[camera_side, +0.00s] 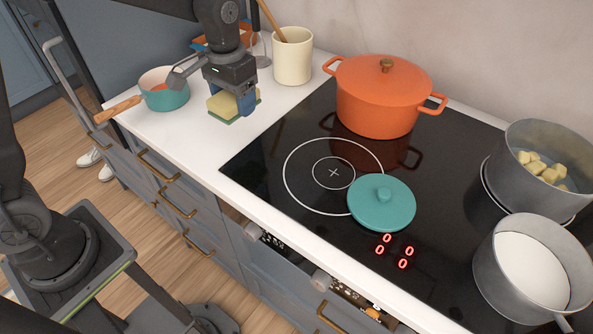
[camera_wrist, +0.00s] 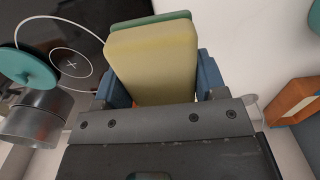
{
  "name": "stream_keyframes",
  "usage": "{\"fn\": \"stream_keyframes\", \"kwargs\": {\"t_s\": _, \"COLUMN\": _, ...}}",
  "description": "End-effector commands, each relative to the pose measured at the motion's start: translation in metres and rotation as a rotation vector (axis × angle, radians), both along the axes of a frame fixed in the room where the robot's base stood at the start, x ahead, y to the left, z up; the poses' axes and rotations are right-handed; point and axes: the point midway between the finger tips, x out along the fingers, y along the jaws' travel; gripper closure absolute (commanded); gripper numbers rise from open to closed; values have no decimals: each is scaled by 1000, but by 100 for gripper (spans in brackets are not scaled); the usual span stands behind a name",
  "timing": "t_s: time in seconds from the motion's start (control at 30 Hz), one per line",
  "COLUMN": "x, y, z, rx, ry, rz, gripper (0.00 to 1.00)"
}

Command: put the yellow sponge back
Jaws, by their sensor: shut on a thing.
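The yellow sponge (camera_side: 222,106) with a green underside is held at the white counter, left of the cooktop. It also shows large in the wrist view (camera_wrist: 152,62), with its green layer along the far edge. My gripper (camera_side: 246,104) points down and is shut on the sponge, with a blue finger on each side of it in the wrist view (camera_wrist: 160,85). I cannot tell whether the sponge touches the counter. An orange holder (camera_side: 201,43) stands behind my gripper, partly hidden; an orange box shows at the right of the wrist view (camera_wrist: 292,100).
A teal saucepan (camera_side: 168,99) with a wooden handle stands left of my gripper. A cream crock (camera_side: 293,58) and a glass stand behind it. An orange pot (camera_side: 375,100), a teal lid (camera_side: 381,205) and two grey pots (camera_side: 520,270) occupy the cooktop. The counter's front strip is clear.

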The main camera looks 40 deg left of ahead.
Motion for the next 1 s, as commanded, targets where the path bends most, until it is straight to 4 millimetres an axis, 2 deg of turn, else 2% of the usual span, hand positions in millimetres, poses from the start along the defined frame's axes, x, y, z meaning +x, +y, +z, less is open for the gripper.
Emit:
{"fn": "stream_keyframes", "kwargs": {"t_s": 0.03, "x": 1, "y": -15, "z": 3, "rx": 0, "ry": 0, "rz": -3, "gripper": 57}}
{"fn": "stream_keyframes", "kwargs": {"t_s": 0.1, "x": 2, "y": -29, "z": 6, "rx": 0, "ry": 0, "rz": 3, "gripper": 57}}
{"fn": "stream_keyframes", "kwargs": {"t_s": 0.27, "x": 2, "y": -52, "z": 2, "rx": 0, "ry": 3, "rz": 8, "gripper": 57}}
{"fn": "stream_keyframes", "kwargs": {"t_s": 0.7, "x": 6, "y": -140, "z": -52, "rx": 1, "ry": 3, "rz": 8, "gripper": 57}}
{"fn": "stream_keyframes", "kwargs": {"t_s": 0.83, "x": 7, "y": -153, "z": -60, "rx": 0, "ry": 1, "rz": 11, "gripper": 57}}
{"fn": "stream_keyframes", "kwargs": {"t_s": 1.0, "x": 7, "y": -157, "z": -68, "rx": 1, "ry": 3, "rz": 13, "gripper": 57}}
